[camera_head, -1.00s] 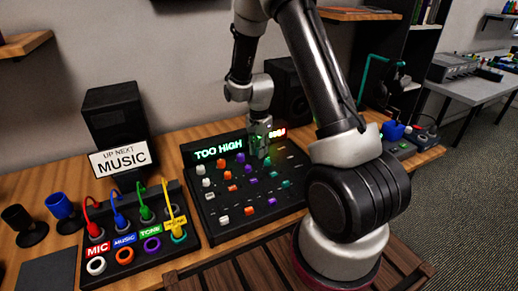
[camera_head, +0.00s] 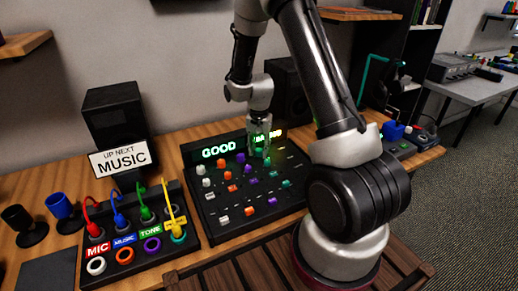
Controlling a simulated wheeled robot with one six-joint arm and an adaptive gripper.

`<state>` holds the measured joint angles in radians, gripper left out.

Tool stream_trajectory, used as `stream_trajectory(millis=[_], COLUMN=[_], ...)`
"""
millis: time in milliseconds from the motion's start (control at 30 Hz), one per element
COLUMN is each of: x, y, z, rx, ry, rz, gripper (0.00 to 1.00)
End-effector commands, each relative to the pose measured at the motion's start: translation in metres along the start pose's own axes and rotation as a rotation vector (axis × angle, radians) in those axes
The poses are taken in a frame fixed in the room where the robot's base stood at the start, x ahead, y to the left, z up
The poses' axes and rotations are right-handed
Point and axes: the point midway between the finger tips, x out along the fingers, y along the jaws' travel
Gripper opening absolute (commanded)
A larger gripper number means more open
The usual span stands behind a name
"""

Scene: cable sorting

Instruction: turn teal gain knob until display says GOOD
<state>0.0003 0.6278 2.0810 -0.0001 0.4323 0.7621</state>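The mixer (camera_head: 205,234) is a black board with rows of coloured knobs on the wooden table. Its display (camera_head: 218,150) reads GOOD in green letters. A teal knob (camera_head: 286,184) shows in the right column, and another teal one shows partly just below my gripper. My gripper (camera_head: 261,152) points down over the upper right of the mixer, at the top of the teal column. It hides what is under its fingertips, so I cannot tell whether the fingers are closed on a knob. Part of the lit display behind it is also covered.
At the left, a patch box (camera_head: 187,255) holds red, blue, green and yellow plugs. A sign (camera_head: 122,157) reading UP NEXT MUSIC stands before a black speaker (camera_head: 113,103). Another speaker (camera_head: 283,85) stands behind my arm. Two cups (camera_head: 63,206) sit at far left.

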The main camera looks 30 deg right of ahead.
Motion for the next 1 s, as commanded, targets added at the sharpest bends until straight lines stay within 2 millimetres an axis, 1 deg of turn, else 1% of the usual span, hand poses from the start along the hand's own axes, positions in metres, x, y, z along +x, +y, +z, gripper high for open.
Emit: stream_trajectory(millis=[67,167,267,400,500,600,700,800,1000], x=[-0.003,-0.015,-0.035,-0.068,-0.089,-0.105,-0.115,-0.119,-0.12], y=[0.0,-0.001,-0.001,-0.001,-0.001,-0.001,-0.001,0.0,0.0], z=[0.0,-0.001,-0.001,-0.001,-0.001,-0.001,-0.001,0.0,0.0], rx=[0.0,0.0,0.0,0.0,0.0,0.0,0.0,0.0,0.0], ry=[0.001,0.002,0.004,0.004,0.003,0.003,0.002,0.0,0.0], rz=[-0.001,-0.002,-0.004,-0.004,-0.003,-0.003,-0.002,0.0,0.0], gripper=[0.35,0.35,0.35,0.35,0.35,0.35,0.35,0.35,0.35])
